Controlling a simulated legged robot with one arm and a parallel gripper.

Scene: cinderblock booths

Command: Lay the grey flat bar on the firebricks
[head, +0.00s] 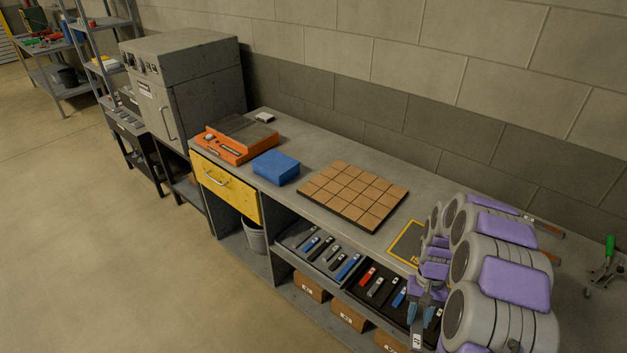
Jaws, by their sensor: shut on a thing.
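The firebricks (353,194) form a flat tan grid on a dark base on the grey bench top. My gripper (421,312) is at the lower right, over the front edge of the bench, to the right of and nearer than the firebricks. It is shut on a grey flat bar (417,338) with a white label, which hangs below the blue fingertips. The upper part of the bar is hidden between the fingers. The bar is apart from the firebricks.
Below the bench top, dark trays hold several coloured bars, including a red bar (367,275). A blue block (276,167) and an orange device (233,140) stand left of the firebricks. A yellow-outlined mark (398,246) lies right of them.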

